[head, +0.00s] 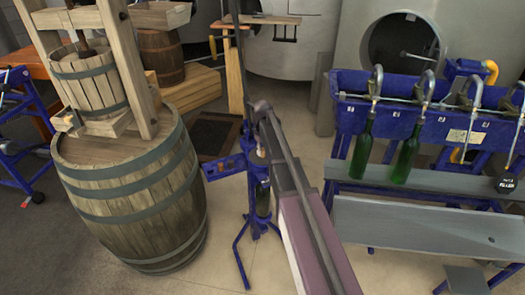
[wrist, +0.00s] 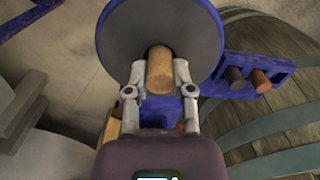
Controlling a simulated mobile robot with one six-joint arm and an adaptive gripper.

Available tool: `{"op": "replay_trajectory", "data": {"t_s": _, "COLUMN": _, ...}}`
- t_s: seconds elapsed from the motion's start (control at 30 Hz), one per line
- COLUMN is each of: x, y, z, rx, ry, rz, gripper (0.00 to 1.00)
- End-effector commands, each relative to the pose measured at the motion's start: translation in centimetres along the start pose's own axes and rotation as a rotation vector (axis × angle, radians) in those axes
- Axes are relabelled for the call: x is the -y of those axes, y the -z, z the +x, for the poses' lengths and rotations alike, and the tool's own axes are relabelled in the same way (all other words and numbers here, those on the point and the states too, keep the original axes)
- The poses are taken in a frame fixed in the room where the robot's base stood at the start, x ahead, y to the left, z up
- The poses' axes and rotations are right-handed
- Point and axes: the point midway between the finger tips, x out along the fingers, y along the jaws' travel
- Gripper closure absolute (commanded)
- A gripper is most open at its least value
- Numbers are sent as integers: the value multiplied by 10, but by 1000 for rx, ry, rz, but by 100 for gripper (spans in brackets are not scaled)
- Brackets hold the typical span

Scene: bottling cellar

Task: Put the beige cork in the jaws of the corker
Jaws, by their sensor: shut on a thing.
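My gripper (wrist: 160,82) is shut on the beige cork (wrist: 159,64), which sits between the two fingertips in the wrist view. Behind the cork is a round grey plate (wrist: 130,30) with a blue rim, which looks like part of the corker. The blue corker (head: 262,200) stands on splayed legs in the middle of the head view, and my arm covers part of it. A small tan spot, perhaps the cork, shows at its upper part in the head view. I cannot make out the corker's jaws, nor whether the cork touches them.
A blue side tray (head: 222,168) on the corker holds a dark cork (wrist: 234,76) and a brown cork (wrist: 259,80) in the wrist view. A large barrel (head: 130,200) stands left, with a wooden press on it. A blue bottle filler (head: 400,125) with green bottles stands right.

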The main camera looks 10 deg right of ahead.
Motion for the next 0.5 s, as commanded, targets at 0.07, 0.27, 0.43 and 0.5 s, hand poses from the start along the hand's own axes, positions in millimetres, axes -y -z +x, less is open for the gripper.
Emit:
{"op": "replay_trajectory", "data": {"t_s": 0.07, "x": 0, "y": 0, "z": 2, "rx": 0, "ry": 0, "rz": 0, "gripper": 82}}
{"op": "replay_trajectory", "data": {"t_s": 0.27, "x": 0, "y": 0, "z": 4, "rx": 0, "ry": 0, "rz": 0, "gripper": 82}}
{"op": "replay_trajectory", "data": {"t_s": 0.43, "x": 0, "y": 0, "z": 5, "rx": 0, "ry": 0, "rz": 0, "gripper": 82}}
{"op": "replay_trajectory", "data": {"t_s": 0.5, "x": 0, "y": 0, "z": 5, "rx": 0, "ry": 0, "rz": 0, "gripper": 82}}
